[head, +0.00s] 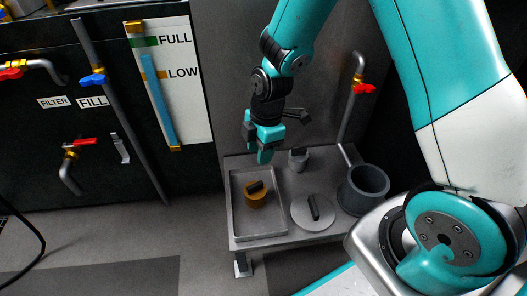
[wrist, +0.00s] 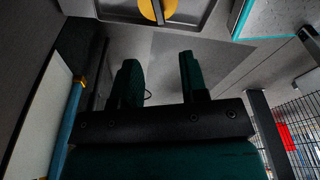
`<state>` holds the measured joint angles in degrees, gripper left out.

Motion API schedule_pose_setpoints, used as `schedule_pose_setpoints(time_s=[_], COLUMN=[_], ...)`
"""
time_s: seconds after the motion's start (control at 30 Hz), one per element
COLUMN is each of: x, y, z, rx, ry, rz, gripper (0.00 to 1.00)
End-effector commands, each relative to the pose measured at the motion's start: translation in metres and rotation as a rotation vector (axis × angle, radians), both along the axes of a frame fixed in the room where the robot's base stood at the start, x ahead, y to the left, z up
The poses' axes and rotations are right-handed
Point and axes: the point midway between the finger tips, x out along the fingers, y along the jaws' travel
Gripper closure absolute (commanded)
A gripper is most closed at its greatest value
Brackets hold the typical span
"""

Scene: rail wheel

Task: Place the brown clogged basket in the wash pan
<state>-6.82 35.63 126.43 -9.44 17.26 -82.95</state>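The brown basket (head: 255,199), with a dark bar handle on top, stands in a shallow grey rectangular pan (head: 242,226) on the left of a low bench. This pan looks like the wash pan. The basket appears upright and apart from the pan's walls. My gripper (head: 265,152) hangs above and behind the pan, clear of the basket. In the wrist view its two fingers (wrist: 160,72) are apart with nothing between them. The brown basket (wrist: 152,8) shows there only in part, at the top edge, with part of the pan (wrist: 178,16) around it.
The bench also holds a small grey basket (head: 298,161), a round lid with a handle (head: 325,220) and a dark round housing (head: 364,183). A pipe with a red valve handle (head: 365,89) rises behind. A level gauge (head: 172,85) and pipes line the left wall.

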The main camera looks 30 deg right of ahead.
Motion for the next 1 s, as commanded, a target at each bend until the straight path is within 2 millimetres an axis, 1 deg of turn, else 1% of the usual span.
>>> schedule_pose_setpoints(time_s=[0.03,0.07,0.17,0.2,0.27,0.3,0.37,0.4,0.5,0.6,0.7,0.8,1.0], x=[-0.002,-0.005,-0.024,-0.036,-0.058,-0.074,-0.098,-0.114,-0.148,-0.173,-0.185,-0.189,-0.188], y=[0.005,0.009,0.025,0.033,0.043,0.048,0.055,0.058,0.062,0.063,0.063,0.062,0.062], z=[0.015,0.025,0.070,0.091,0.120,0.137,0.160,0.173,0.195,0.207,0.212,0.213,0.213], rx=[0.011,0.020,0.064,0.084,0.114,0.130,0.151,0.162,0.178,0.183,0.184,0.183,0.183], ry=[-0.004,-0.001,0.018,0.033,0.062,0.084,0.119,0.141,0.189,0.224,0.243,0.250,0.250], rz=[-0.034,-0.068,-0.227,-0.304,-0.423,-0.499,-0.607,-0.673,-0.811,-0.903,-0.952,-0.970,-0.970], gripper=[0.60,0.60,0.60,0.60,0.60,0.60,0.60,0.60,0.60,0.60,0.60,0.60,0.60])
